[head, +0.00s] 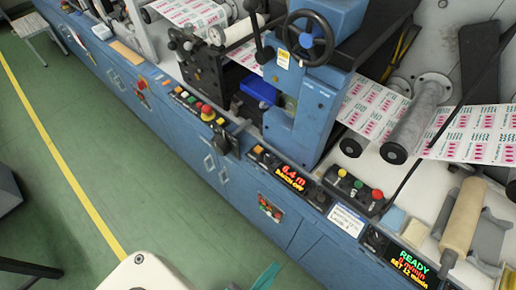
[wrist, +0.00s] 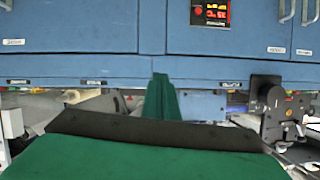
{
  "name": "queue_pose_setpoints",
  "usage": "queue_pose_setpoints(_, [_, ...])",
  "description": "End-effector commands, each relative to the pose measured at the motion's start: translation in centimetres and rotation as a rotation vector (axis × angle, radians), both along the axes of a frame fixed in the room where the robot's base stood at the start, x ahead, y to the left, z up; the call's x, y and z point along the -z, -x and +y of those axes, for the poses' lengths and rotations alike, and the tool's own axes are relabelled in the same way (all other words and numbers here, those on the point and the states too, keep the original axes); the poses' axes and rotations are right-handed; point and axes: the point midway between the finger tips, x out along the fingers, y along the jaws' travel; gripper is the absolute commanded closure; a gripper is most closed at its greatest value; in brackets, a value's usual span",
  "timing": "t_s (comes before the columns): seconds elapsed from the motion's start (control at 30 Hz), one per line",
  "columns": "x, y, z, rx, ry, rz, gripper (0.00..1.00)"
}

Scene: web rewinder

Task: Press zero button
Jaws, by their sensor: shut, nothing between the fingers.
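A counter display (head: 291,177) with glowing text, reading about "6.4 m", sits on the front ledge of the blue machine in the head view. Small buttons (head: 264,156) lie just left of it. Their labels are too small to read, so I cannot tell which one is zero. My gripper (head: 266,276) shows as a green tip at the bottom edge of the head view, low and apart from the ledge. In the wrist view its green fingers (wrist: 161,98) are together and empty, in front of the blue cabinet front.
Another display (head: 408,262) reads "READY" at the lower right. A handwheel (head: 307,38) and printed web (head: 375,108) are above. The green floor (head: 90,150) at left is largely clear.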

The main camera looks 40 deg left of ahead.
Motion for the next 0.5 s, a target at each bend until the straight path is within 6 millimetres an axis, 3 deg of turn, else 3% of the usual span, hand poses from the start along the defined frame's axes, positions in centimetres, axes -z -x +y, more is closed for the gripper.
queue_pose_setpoints(0.13, [2.2, -1.9, 7.0, 0.061, -0.146, 0.111, 1.0])
queue_pose_setpoints(0.27, [2.6, -5.1, 13.7, 0.099, -0.277, 0.204, 1.0])
queue_pose_setpoints(0.4, [0.8, -9.7, 19.8, 0.129, -0.394, 0.276, 1.0])
queue_pose_setpoints(0.5, [-1.5, -13.3, 23.1, 0.148, -0.458, 0.315, 1.0])
